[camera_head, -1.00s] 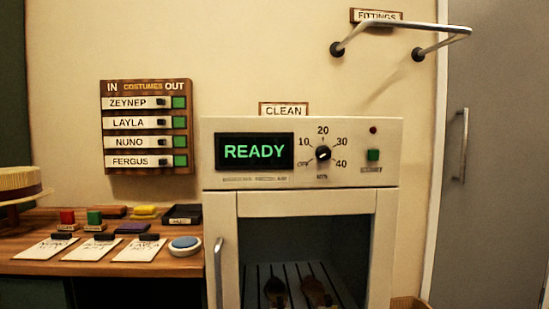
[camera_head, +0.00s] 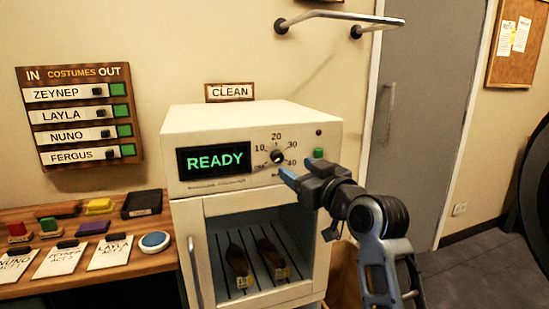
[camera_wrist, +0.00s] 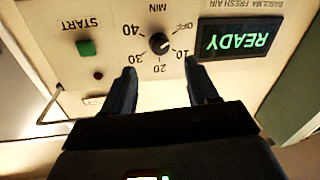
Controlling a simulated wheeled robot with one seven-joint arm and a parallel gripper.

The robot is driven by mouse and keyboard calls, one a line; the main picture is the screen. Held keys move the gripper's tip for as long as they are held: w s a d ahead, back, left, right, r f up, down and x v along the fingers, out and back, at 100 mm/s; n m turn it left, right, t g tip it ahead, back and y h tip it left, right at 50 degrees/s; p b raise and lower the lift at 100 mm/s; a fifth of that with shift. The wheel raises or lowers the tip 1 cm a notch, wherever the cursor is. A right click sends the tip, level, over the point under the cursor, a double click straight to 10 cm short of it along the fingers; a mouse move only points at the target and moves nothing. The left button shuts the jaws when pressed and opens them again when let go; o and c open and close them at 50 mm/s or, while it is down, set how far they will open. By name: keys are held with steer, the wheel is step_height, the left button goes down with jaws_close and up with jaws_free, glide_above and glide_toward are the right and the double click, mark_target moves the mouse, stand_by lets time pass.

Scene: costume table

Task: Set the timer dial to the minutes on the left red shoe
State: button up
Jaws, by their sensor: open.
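The timer dial (camera_head: 277,156) is a small black knob on the white machine's front panel, ringed by OFF, 10, 20, 30 and 40. It shows upside down in the wrist view (camera_wrist: 159,43); I cannot tell its exact setting. My gripper (camera_head: 293,177) is open and empty in front of the panel, below and right of the dial in the head view. Left shoe (camera_head: 237,262) and right shoe (camera_head: 269,255) look dark reddish-brown inside the cabinet. Their pale tags are too small to read.
The READY display (camera_head: 215,160) is left of the dial, and the green START button (camera_head: 319,153) is right of it. A metal rail (camera_head: 340,17) juts from the wall above. A wooden counter (camera_head: 120,262) with cards and colored blocks stands left.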

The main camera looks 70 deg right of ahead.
mark_target(280, 159)
steer(key=b+x, duration=0.2)
steer(key=x, duration=0.4)
steer(key=shift+w+d, duration=0.45)
steer(key=shift+w, duration=0.05)
steer(key=shift+c, duration=0.3)
steer(key=shift+f, duration=0.1)
steer(key=c, duration=1)
